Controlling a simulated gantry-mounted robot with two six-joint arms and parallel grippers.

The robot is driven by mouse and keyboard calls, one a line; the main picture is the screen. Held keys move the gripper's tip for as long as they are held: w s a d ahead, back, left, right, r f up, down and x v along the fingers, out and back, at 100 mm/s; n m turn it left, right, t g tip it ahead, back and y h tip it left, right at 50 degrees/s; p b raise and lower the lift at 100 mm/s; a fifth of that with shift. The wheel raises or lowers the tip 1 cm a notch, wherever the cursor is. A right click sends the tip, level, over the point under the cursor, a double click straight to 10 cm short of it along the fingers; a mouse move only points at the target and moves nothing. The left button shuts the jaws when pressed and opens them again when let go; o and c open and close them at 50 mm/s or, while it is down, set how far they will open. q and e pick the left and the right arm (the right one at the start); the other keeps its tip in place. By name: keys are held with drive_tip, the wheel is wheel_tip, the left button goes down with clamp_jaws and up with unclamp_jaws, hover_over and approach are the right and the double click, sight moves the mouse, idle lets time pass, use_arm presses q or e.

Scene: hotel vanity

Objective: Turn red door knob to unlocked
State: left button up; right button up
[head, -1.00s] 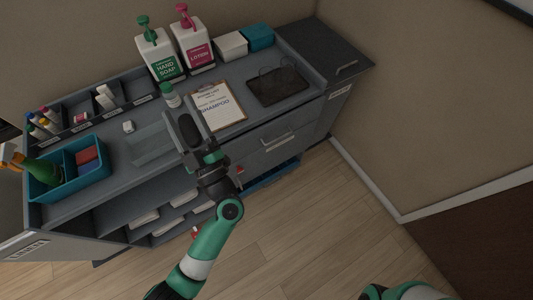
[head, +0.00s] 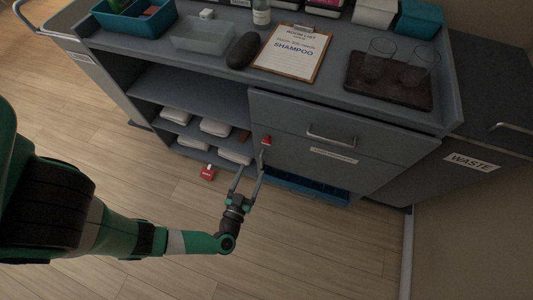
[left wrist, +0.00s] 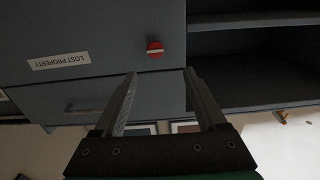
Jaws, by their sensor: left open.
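The red knob (head: 266,140) is on the grey front of the cabinet, near the left edge of the closed drawers and beside the open shelves. In the left wrist view, the round red knob (left wrist: 155,48) has a pale bar across its face, lying nearly level in that picture. My left gripper (head: 249,172) is in front of the cabinet, just below the knob in the head view, with its fingers apart and empty. In the left wrist view, the knob shows just beyond the gap between the fingertips (left wrist: 161,73), not between them. My right gripper is out of view.
A label reading LOST PROPERTY (left wrist: 59,61) is beside the knob. Drawer handle (head: 330,135) sticks out to the right. Open shelves (head: 190,100) hold folded white items. A red-and-white item (head: 207,173) is low near the shelves. Floor in front is clear.

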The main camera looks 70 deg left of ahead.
sight(266, 143)
use_arm(q)
drive_tip(key=b+x, duration=0.1)
drive_tip(key=x, duration=0.2)
drive_tip(key=b+x, duration=0.1)
drive_tip(key=x, duration=0.3)
drive_tip(key=b+x, duration=0.1)
drive_tip(key=x, duration=0.3)
drive_tip(key=shift+w+d+f+b, duration=0.2)
drive_tip(key=shift+w+d+b, duration=0.05)
drive_tip(key=shift+w+b, duration=0.15)
drive_tip(key=shift+w+a+r, duration=0.1)
drive_tip(key=shift+w+a, duration=0.1)
drive_tip(key=shift+a, duration=0.05)
clamp_jaws()
